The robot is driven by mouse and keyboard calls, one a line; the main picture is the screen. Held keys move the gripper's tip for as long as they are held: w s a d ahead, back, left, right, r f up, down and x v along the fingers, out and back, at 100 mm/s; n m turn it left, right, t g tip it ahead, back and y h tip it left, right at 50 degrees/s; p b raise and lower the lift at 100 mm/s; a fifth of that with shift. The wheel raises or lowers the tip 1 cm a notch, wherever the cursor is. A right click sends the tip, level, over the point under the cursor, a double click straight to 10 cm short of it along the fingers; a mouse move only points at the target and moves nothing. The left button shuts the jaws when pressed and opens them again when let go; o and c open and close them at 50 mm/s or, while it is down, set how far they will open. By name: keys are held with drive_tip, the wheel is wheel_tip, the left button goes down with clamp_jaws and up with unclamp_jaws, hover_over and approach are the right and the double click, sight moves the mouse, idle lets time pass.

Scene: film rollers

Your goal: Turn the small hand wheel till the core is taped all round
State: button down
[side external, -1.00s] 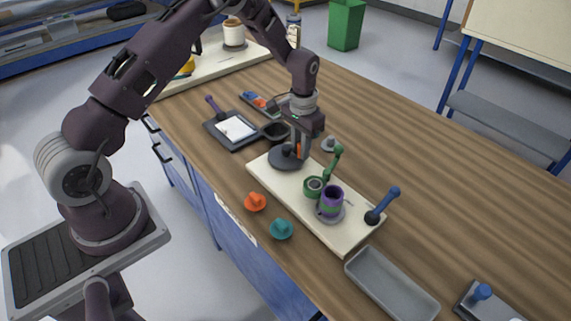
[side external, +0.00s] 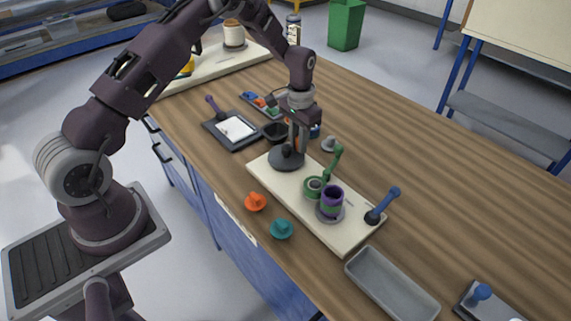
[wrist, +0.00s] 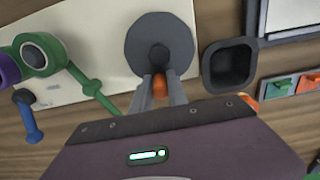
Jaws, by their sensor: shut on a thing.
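The small hand wheel is a dark grey disc (side external: 283,163) on the cream board, with a dark hub (wrist: 159,57) and an orange knob (wrist: 160,88). My gripper (wrist: 162,92) is shut on the knob at the wheel's rim; the fingers partly hide it. The core (side external: 331,195) stands upright on a grey round plate, purple at its rim with green on the side facing the side camera. Its far side is hidden. A green tape roll (side external: 313,187) with a green arm (side external: 334,160) stands beside it. Only the core's edge (wrist: 6,68) shows in the wrist view.
A blue lever (side external: 384,206) stands at the board's (side external: 345,243) right end. Orange (side external: 255,202) and teal (side external: 281,229) knobbed pieces lie in front. A grey tray (side external: 392,284) is at right. A black bin (wrist: 229,65) sits close to the wheel.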

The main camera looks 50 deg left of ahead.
drive_tip(key=shift+a+f, duration=0.1)
drive_tip(key=shift+a, duration=0.75)
drive_tip(key=shift+s+a, duration=0.1)
drive_tip(key=shift+s+a, duration=0.3)
drive_tip(key=shift+a, duration=0.3)
drive_tip(key=shift+s+a, duration=0.55)
drive_tip(key=shift+s, duration=0.1)
